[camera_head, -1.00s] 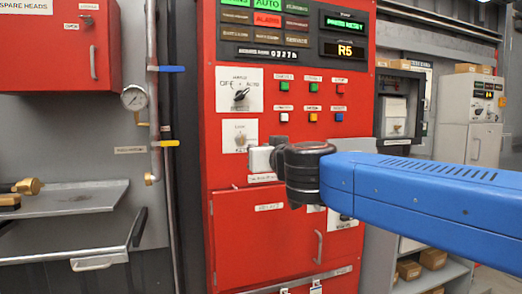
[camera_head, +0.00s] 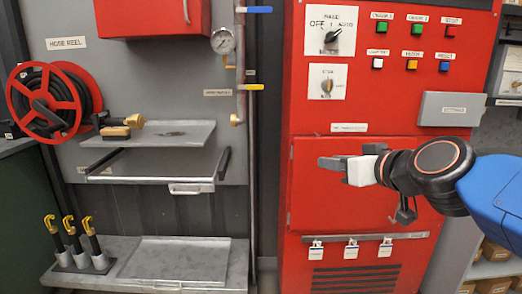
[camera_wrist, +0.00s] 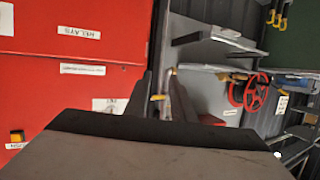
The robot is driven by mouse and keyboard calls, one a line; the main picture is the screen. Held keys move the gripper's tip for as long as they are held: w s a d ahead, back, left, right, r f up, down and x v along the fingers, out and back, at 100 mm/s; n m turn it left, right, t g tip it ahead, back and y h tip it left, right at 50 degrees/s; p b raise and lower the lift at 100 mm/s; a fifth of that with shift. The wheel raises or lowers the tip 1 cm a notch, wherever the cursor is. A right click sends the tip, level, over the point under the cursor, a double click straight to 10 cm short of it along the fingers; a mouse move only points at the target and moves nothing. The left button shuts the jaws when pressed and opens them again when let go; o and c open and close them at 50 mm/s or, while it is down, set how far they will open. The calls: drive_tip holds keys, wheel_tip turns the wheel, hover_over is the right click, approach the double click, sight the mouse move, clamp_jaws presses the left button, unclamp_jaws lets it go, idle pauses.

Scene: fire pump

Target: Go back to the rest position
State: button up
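My gripper (camera_head: 328,162) is held out level in front of the closed red relay door (camera_head: 335,210) of the pump cabinet and points left. It also shows in the wrist view (camera_wrist: 160,85), where its two dark fingers stand apart with nothing visible between them. My blue arm enters the head view from the right. No object is seen in my hold. Whether the gripper touches the door cannot be told, but it appears to hang in front of it.
The red cabinet carries a rotary selector (camera_head: 333,38), coloured buttons and a grey box (camera_head: 453,108). Padlocks (camera_head: 351,249) hang on a rail below. Left are a pipe with a gauge (camera_head: 223,41), shelves (camera_head: 160,133), a brass nozzle (camera_head: 122,124) and a hose reel (camera_head: 48,104).

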drive_tip(key=s+d+f+m+g+h, duration=0.2)
drive_tip(key=s+d+f+g, duration=0.2)
drive_tip(key=s+f, duration=0.5)
drive_tip(key=s+d+f+m+g+h, duration=0.1)
drive_tip(key=s+d+f+g+h, duration=0.2)
drive_tip(key=s+d+f, duration=0.4)
wheel_tip(320, 180, down, 8)
drive_tip(key=shift+s+d+f+m+g, duration=0.3)
drive_tip(key=shift+s+m+g, duration=0.1)
drive_tip(key=shift+s+g, duration=0.65)
drive_tip(key=shift+r, duration=0.1)
